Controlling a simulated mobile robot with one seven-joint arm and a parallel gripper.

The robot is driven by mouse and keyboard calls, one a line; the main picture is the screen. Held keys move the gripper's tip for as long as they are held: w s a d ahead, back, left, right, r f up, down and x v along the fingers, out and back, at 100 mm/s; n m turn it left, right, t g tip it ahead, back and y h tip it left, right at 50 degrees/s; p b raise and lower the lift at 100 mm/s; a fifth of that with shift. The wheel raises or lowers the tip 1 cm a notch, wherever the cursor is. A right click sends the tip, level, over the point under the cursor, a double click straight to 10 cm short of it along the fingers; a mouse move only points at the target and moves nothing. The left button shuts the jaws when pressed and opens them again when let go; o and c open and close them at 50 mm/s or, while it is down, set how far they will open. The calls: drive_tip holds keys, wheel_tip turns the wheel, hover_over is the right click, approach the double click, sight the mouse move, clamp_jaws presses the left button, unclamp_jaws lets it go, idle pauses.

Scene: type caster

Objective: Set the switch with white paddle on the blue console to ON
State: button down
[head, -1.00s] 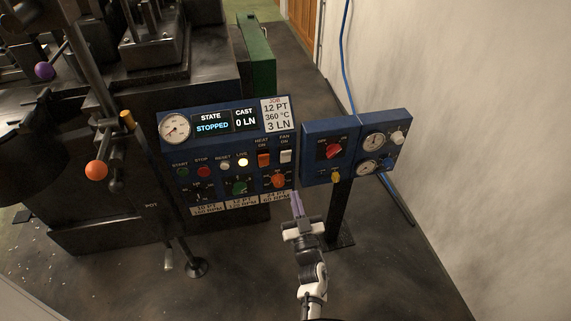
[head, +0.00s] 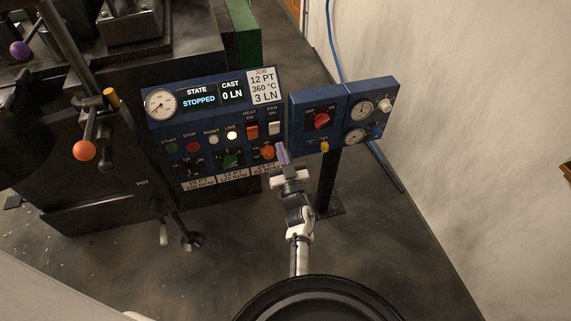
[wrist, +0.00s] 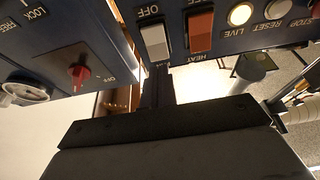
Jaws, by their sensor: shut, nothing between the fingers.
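The blue console (head: 215,140) carries the white paddle switch (head: 273,128) under the FAN ON label, right of the red paddle switch (head: 252,131). I cannot tell for sure which end of the white paddle is pressed in. My gripper (head: 283,153) is shut and empty. In the head view its fingertips appear just below the white paddle, beside the orange knob; touching cannot be told.
A second blue panel with a red rotary knob (head: 321,120) and yellow knob (head: 325,146) stands close right, on a dark post. The orange knob (head: 267,151) is near my fingers. Levers with an orange ball (head: 84,151) are far left. Floor in front is open.

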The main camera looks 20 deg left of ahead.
sight(274, 126)
drive_tip(key=x, duration=0.5)
drive_tip(key=shift+w+a+r, duration=0.1)
drive_tip(key=shift+w+a, duration=0.1)
drive_tip(key=shift+w, duration=0.05)
drive_tip(key=shift+r+p, duration=0.1)
drive_tip(key=shift+p, duration=0.25)
drive_tip(key=r+p, duration=0.1)
drive_tip(key=p, duration=0.2)
drive_tip(key=shift+w+r+p, duration=0.1)
drive_tip(key=shift+w+p, duration=0.1)
drive_tip(key=shift+p, duration=0.1)
drive_tip(key=shift+a+f+b, duration=0.1)
drive_tip(key=shift+f+b, duration=0.35)
drive_tip(key=shift+b, duration=0.05)
